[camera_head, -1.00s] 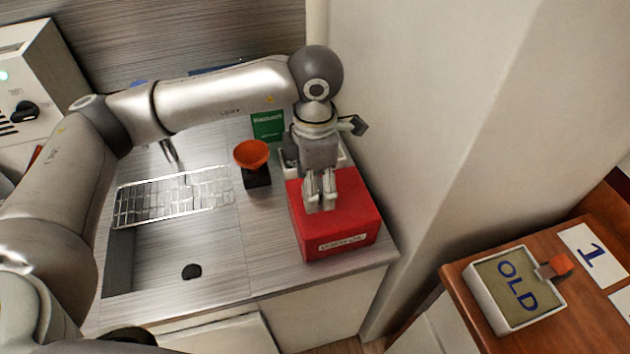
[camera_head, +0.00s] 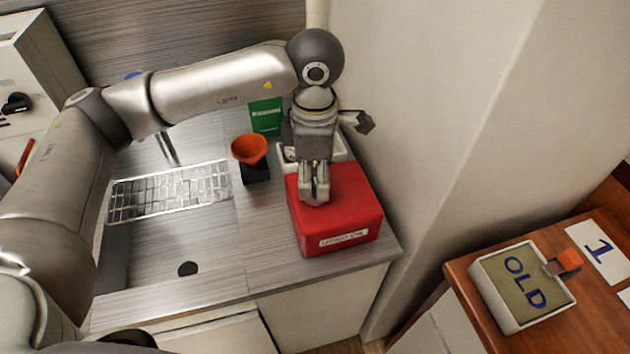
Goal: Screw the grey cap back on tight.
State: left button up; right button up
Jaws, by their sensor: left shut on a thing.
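My left gripper (camera_head: 314,197) points down over the top of a red box-shaped container (camera_head: 350,212) with a white label on its front. The container stands at the right end of the counter. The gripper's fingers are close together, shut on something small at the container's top. The fingers hide most of it, so I cannot make out the grey cap clearly or tell how far it is seated. My right gripper is not in view.
An orange funnel (camera_head: 249,149) in a dark stand is left of the container. A green box (camera_head: 266,116) and a white tray (camera_head: 340,148) are behind. A wire rack (camera_head: 170,190) spans the sink. A wooden table (camera_head: 468,290) holds a tray marked OLD (camera_head: 500,308).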

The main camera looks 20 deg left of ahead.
pick_arm(q)
jog(key=m+b, duration=0.2)
jog(key=m, duration=0.1)
jog(key=shift+f+m, duration=0.25)
jog(key=shift+m, duration=0.05)
jog(key=m+b, duration=0.3)
jog(key=m, duration=0.1)
jog(key=shift+m, duration=0.3)
jog(key=m+b, duration=0.2)
jog(key=m, duration=0.2)
jog(key=shift+b, duration=0.35)
jog(key=shift+r+m, duration=0.15)
jog(key=shift+m, duration=0.85)
jog(key=o, duration=0.9)
